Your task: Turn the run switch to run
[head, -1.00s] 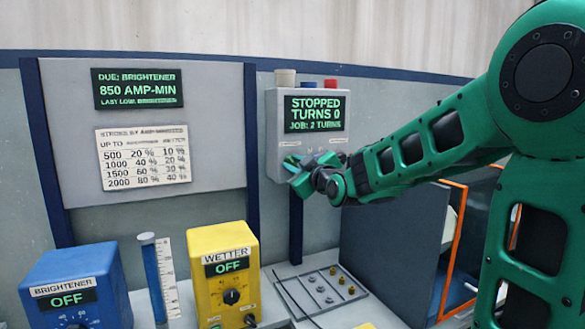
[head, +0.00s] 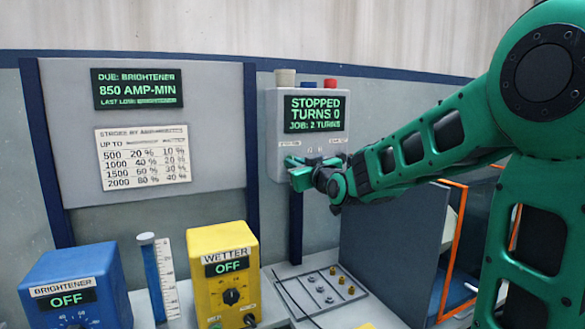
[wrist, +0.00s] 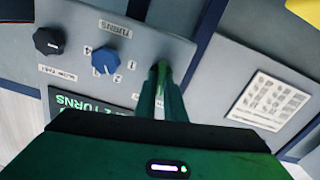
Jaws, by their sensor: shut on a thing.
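The grey control box (head: 277,120) hangs on the wall panel. Its display (head: 314,113) reads STOPPED, TURNS 0, JOB: 2 TURNS. My gripper (head: 292,162) is at the lower left of the box's front. In the wrist view my gripper (wrist: 161,78) has its fingers together against the box face, beside a blue TURNS knob (wrist: 113,57). It is shut on the run switch, which the fingers hide, so its position cannot be read.
A black knob (wrist: 48,40) is on the same box face beyond the blue knob. A yellow WETTER unit (head: 225,290) and a blue BRIGHTENER unit (head: 75,285) stand below left, both showing OFF. A sign board (head: 220,130) is to the left.

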